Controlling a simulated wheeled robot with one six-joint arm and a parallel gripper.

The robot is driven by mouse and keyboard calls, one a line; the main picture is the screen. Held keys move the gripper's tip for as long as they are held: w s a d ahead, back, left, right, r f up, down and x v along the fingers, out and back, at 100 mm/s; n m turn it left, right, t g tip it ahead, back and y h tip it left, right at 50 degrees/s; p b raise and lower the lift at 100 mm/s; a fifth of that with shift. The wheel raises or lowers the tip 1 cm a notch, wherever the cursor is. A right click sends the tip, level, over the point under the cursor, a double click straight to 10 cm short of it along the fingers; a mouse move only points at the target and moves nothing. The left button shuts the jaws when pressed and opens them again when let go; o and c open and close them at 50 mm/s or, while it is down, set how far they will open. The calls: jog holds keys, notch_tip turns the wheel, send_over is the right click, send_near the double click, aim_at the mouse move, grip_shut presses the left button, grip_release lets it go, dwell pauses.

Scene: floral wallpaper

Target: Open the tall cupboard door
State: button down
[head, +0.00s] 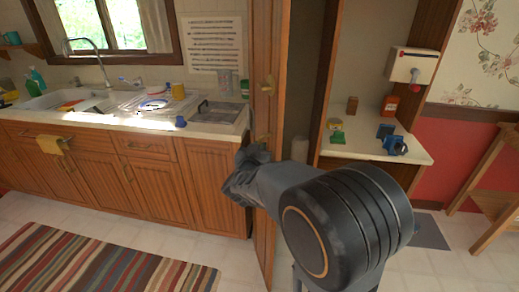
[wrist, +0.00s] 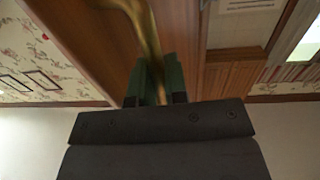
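The tall cupboard door (head: 268,205) is a wooden panel seen nearly edge-on in the head view, standing ajar with a dark gap to its right. In the head view, my wrist and arm hide the fingertips and part of the door's middle.
A counter with a sink (head: 70,96) lies left of the door. A striped rug (head: 95,262) lies at lower left; a wooden stand (head: 492,195) is at far right.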

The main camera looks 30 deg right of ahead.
jog(key=c, duration=1.2)
grip_release()
jog(key=shift+w, duration=0.15)
jog(key=shift+o, duration=0.2)
jog(key=v, duration=1.3)
jog(key=shift+s+a+p, duration=0.2)
jog(key=shift+s+p, duration=0.15)
jog(key=shift+p, duration=0.1)
jog(key=a+f+n+g+y+p, duration=0.1)
jog(key=a+f+n+g+y, duration=0.2)
jog(key=a+y, duration=0.45)
jog(key=a+f+n+y+p, duration=0.1)
jog(key=a+f+n+y, duration=0.2)
jog(key=a+n+y, duration=0.35)
jog(key=s+d+r+g+h+p, duration=0.1)
jog(key=s+d+r+g+p, duration=0.2)
jog(key=s+d, duration=0.2)
jog(key=s+d+r+m+g+h+p, duration=0.1)
jog(key=s+d+r+g+p, duration=0.3)
jog(key=d, duration=0.3)
jog(key=shift+s+r, duration=0.15)
jog(key=shift+s, duration=0.75)
